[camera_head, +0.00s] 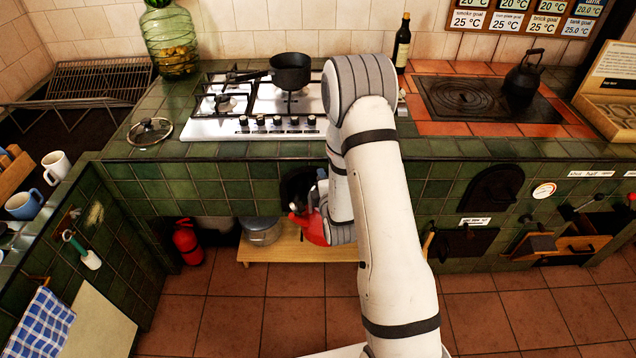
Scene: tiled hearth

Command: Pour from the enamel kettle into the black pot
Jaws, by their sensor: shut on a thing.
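The red enamel kettle (311,228) is in front of the green tiled counter, below its top edge. My arm hides part of it. My gripper (318,195) is shut on the kettle at its upper part; the fingers are small and mostly hidden by my wrist. The black pot (290,72) stands on the white gas hob, with its handle pointing left. It is above and behind the kettle in the view, well apart from it. I cannot see inside the pot.
A glass lid (150,131) lies left of the gas hob (250,125). A dark bottle (402,45) stands behind my arm. A black kettle (523,77) stands on the dark hotplate at right. A low wooden shelf (285,247) bears a metal pot (262,231).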

